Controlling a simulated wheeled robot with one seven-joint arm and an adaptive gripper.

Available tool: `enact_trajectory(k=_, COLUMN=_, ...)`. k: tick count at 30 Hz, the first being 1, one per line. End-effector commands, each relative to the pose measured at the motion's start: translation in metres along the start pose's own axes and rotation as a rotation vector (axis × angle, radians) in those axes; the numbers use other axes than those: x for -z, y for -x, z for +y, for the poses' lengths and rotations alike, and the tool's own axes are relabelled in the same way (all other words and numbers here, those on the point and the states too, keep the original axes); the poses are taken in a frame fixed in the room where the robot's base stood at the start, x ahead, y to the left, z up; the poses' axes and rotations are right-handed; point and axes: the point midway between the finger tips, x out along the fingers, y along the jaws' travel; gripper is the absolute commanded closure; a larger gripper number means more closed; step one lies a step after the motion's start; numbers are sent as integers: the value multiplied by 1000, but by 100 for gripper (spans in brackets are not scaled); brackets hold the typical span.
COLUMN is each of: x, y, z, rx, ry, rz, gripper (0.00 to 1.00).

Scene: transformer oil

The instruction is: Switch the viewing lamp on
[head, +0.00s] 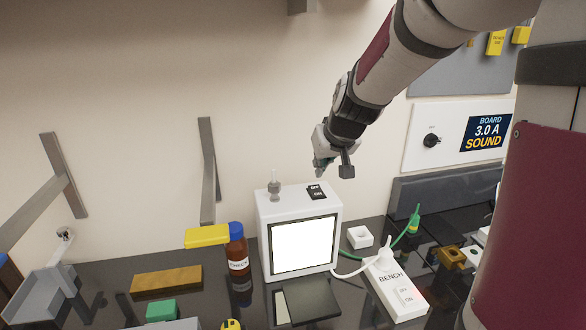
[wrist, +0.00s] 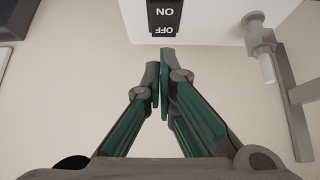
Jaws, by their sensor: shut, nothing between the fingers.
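The viewing lamp (head: 265,240) is a white box on the dark bench with a bright white front panel (head: 303,247). On its top is a black rocker switch (head: 316,191) marked OFF and ON; it also shows in the wrist view (wrist: 165,14). My gripper (head: 319,172) is above the box top, over the switch. In the wrist view its green-grey fingers (wrist: 160,62) are shut and empty, with the tips close to the OFF end of the switch. The gap between tips and switch is hard to judge.
A metal post (head: 274,188) stands on the box top. A brown bottle (head: 237,252) and yellow block (head: 207,236) are to its left. A white BENCH power strip (head: 394,288) with a plug lies to its right. A dark plate (head: 312,305) lies in front.

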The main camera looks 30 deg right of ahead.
Motion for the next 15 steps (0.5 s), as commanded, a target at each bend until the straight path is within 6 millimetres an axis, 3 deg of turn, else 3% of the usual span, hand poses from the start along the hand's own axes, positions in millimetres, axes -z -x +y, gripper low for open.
enact_trajectory(k=1, x=-1, y=14, z=0, rx=0, ry=2, rz=6, gripper=100)
enact_trajectory(k=6, x=-11, y=46, z=0, rx=0, ry=1, rz=5, gripper=100)
enact_trajectory(k=15, x=-22, y=88, z=0, rx=0, ry=0, rz=2, gripper=100)
